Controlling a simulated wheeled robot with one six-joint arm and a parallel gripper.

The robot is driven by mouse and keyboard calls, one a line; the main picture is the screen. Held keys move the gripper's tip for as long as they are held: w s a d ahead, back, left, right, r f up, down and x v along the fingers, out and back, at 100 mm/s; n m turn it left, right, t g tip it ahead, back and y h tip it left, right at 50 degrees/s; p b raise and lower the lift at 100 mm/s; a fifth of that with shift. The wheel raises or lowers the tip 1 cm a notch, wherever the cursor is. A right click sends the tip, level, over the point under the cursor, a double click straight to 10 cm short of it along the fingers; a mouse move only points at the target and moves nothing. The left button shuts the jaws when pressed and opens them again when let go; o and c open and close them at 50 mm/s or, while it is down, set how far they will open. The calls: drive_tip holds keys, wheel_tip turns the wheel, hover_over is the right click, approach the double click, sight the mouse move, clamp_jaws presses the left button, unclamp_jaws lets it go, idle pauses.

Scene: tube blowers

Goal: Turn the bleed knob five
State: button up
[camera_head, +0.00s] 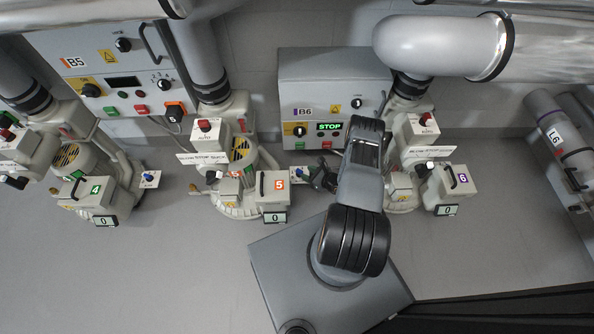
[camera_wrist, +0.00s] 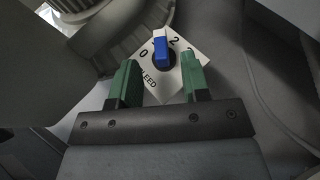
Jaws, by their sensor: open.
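Blower 5, with its orange number plate (camera_head: 279,183), stands on the floor left of my arm in the head view. Its blue bleed knob (camera_head: 292,172) is on a small white plate at its right side. In the wrist view the blue knob (camera_wrist: 161,48) stands on a white dial plate (camera_wrist: 150,82) reading BLEED, with 0 on its left and 2 on its right. The knob's bar points up between these numbers. My gripper (camera_wrist: 160,62) is open, its green fingers on either side of the knob, with visible gaps. In the head view my gripper (camera_head: 320,178) is beside the knob, partly hidden by my arm.
Control box B6 (camera_head: 330,88), reading STOP, stands behind my arm. Large pipes run overhead. The floor (camera_head: 180,265) in front is clear.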

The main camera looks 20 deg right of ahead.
sight(298, 170)
drive_tip(key=b+x, duration=0.1)
drive_tip(key=x, duration=0.5)
drive_tip(key=shift+w+a+f+b, duration=0.15)
drive_tip(key=shift+w+a+b, duration=0.1)
drive_tip(key=shift+b, duration=0.1)
drive_tip(key=shift+c, duration=0.2)
clamp_jaws()
drive_tip(key=shift+f, duration=0.1)
